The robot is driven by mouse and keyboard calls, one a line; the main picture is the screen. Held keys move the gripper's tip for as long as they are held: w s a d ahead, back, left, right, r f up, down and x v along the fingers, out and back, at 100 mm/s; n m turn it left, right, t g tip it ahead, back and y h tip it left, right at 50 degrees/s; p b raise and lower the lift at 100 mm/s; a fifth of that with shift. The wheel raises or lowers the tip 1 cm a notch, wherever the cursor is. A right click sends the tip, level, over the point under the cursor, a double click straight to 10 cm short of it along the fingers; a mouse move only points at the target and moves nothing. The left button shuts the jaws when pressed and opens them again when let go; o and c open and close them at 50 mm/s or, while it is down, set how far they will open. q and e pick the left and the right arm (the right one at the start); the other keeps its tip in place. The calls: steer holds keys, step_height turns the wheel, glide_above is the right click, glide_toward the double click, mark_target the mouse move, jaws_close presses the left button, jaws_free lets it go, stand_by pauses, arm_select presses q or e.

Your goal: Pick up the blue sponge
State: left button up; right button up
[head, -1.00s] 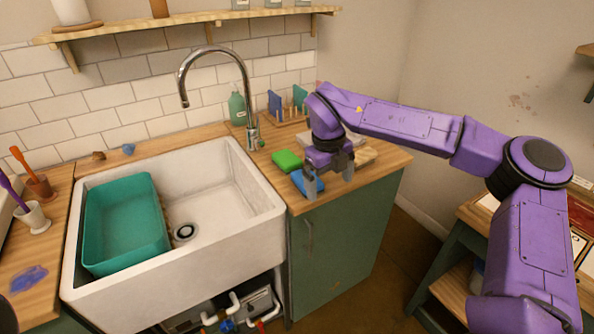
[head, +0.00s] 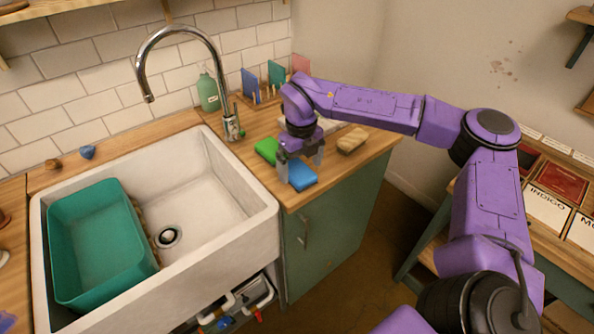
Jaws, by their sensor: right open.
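The blue sponge (head: 302,176) lies on the wooden counter (head: 361,167) to the right of the sink. My right gripper (head: 299,168) is open over it, its fingers pointing down, one at the sponge's left side and one at its right rear. I cannot tell whether the fingers touch the sponge. A green sponge (head: 266,150) lies just behind and to the left of the gripper. My left gripper is not in view.
A white sink (head: 262,228) holds a teal basin (head: 62,290). A tall faucet (head: 232,127), a green bottle (head: 208,93) and a tan block (head: 352,140) stand or lie around the counter. A table with labelled trays (head: 547,212) is at the right.

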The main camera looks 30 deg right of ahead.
steer(key=shift+f, duration=0.75)
steer(key=shift+s+d+f, duration=0.15)
steer(key=shift+d+f, duration=0.05)
steer(key=shift+f, duration=0.3)
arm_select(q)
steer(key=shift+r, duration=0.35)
arm_select(e)
steer(key=c, duration=1.1)
step_height(320, 180, up, 3)
steer(key=a+r+b, duration=0.1)
steer(key=r, duration=0.1)
steer(key=s+a+r+b, duration=0.1)
steer(key=a+r, duration=0.1)
steer(key=shift+s+a+r, duration=0.1)
steer(key=shift+s+a, duration=0.05)
steer(key=shift+s, duration=0.05)
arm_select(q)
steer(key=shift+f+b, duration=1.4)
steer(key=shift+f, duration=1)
arm_select(e)
steer(key=s+a+r, duration=0.4)
steer(key=a+r, duration=0.2)
steer(key=a, duration=0.3)
steer(key=shift+s+a, duration=0.2)
steer(key=shift+s, duration=0.15)
